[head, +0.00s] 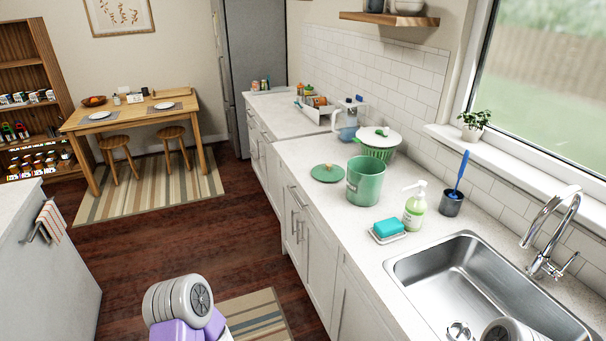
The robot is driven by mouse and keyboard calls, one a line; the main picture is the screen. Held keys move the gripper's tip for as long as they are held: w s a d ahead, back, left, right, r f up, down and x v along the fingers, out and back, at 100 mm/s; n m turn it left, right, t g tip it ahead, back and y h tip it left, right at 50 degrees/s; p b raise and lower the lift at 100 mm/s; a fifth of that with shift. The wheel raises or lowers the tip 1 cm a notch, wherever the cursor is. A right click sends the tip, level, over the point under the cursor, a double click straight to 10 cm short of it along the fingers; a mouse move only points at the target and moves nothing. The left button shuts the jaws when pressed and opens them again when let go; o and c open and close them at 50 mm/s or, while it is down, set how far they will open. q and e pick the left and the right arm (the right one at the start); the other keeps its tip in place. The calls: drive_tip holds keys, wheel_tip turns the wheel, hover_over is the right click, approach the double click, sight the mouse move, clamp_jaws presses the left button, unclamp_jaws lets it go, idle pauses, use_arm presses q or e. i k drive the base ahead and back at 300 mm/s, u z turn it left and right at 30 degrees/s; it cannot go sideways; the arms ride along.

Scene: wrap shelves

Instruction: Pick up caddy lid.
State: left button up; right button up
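Lid and caddy look close together, with a small gap. Parts of my arms show at the bottom edge, well short of the lid. Neither of my grippers is in view.
A teal sponge (388,228), a soap bottle (415,206) and a brush holder (451,203) stand nearer the sink (490,285). The counter (300,151) left of the lid is clear. Wooden floor lies before the cabinets.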

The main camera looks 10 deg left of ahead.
sight(327, 172)
drive_tip(key=u, duration=1.2)
drive_tip(key=i, duration=3.2)
drive_tip(key=z, duration=3.6)
